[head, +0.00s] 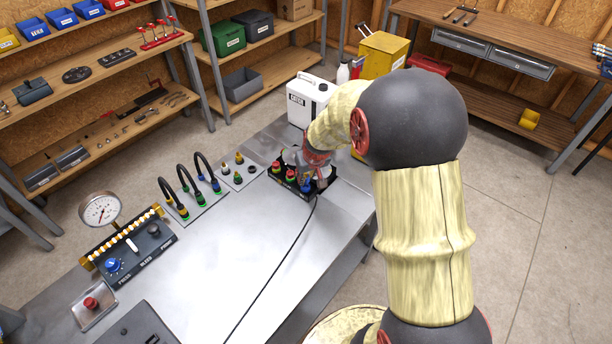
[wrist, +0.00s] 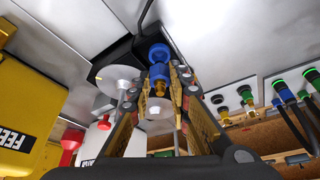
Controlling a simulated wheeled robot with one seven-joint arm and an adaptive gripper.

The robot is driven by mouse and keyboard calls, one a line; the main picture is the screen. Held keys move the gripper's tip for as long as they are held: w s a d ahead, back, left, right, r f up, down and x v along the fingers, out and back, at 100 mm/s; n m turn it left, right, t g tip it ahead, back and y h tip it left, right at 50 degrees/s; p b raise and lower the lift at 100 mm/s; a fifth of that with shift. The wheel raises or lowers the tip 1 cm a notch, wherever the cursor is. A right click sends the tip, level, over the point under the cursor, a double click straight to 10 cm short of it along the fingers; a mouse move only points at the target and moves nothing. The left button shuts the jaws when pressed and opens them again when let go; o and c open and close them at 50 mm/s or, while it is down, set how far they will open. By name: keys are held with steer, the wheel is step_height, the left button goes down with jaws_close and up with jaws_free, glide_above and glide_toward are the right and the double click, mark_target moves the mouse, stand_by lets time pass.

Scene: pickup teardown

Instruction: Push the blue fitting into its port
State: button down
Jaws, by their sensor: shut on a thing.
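My gripper (wrist: 164,88) is closed around the blue fitting (wrist: 160,71), which has a blue body and a brass part, in the wrist view. Just beyond the fingertips is a blue collar (wrist: 157,51) against the black block (wrist: 118,47). The fitting lines up closely with this collar; I cannot tell whether it is seated or how deep it sits. In the head view my gripper (head: 316,166) is low over the right part of the black block, and the arm partly hides it.
A black cable (head: 276,261) runs across the grey bench (head: 225,250). Hoses in an arched row (head: 187,185) and a plate with small fittings (head: 241,172) stand to the left. A white jug (head: 305,103) and a yellow container (head: 383,53) stand behind.

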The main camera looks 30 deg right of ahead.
steer(key=shift+f, duration=0.1)
steer(key=shift+f+b, duration=0.35)
steer(key=shift+f, duration=0.05)
steer(key=shift+f+b, duration=0.8)
steer(key=shift+f, duration=0.1)
stand_by(0.3)
stand_by(0.5)
steer(key=c, duration=1.6)
jaws_free()
steer(key=shift+r, duration=0.1)
